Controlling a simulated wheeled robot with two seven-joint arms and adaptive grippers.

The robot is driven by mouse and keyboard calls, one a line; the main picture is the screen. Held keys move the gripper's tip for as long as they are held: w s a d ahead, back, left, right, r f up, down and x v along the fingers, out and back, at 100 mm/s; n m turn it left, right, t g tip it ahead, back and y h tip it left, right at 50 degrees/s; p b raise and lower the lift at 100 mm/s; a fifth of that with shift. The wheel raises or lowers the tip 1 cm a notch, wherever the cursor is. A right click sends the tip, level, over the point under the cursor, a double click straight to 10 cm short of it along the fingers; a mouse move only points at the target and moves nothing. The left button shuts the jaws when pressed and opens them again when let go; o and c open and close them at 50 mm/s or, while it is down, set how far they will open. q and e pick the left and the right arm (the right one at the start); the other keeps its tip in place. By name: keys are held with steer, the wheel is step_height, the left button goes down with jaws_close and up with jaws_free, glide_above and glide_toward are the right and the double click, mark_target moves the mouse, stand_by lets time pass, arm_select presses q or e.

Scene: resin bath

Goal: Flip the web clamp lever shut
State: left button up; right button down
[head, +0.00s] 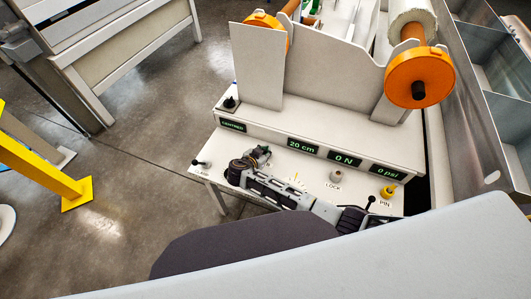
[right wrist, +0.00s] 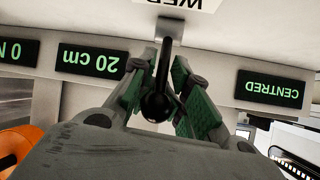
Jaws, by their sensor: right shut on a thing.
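The web clamp lever (right wrist: 158,102) is a dark rod with a round black knob, seen in the right wrist view between my fingers. My right gripper (head: 260,155) reaches across the machine's front ledge from the right in the head view. It is shut on the lever, with green-padded fingers on both sides. In the head view the gripper hides most of the lever. My left gripper is not in view.
Displays read "CENTRED" (head: 232,125), "20 cm" (head: 303,147), "0 N" (head: 345,159) and "0 psi" (head: 387,172). A small black-tipped lever (head: 202,163), a LOCK knob (head: 336,176) and a yellow PIN knob (head: 388,191) share the ledge. An orange-flanged roll (head: 419,78) stands above.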

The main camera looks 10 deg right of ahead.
steer(key=shift+a+r, duration=0.15)
steer(key=shift+a, duration=0.15)
steer(key=shift+s, duration=0.1)
steer(key=c, duration=1.6)
jaws_free()
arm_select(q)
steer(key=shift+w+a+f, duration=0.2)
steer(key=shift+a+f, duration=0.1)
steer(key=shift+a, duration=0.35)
arm_select(e)
steer(key=shift+o, duration=0.4)
steer(key=shift+s, duration=0.2)
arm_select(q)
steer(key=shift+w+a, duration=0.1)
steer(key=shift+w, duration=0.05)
arm_select(e)
steer(key=v, duration=0.7)
steer(key=shift+s+a, duration=0.2)
steer(key=shift+s, duration=0.05)
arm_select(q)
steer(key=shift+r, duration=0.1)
arm_select(e)
steer(key=shift+r, duration=0.1)
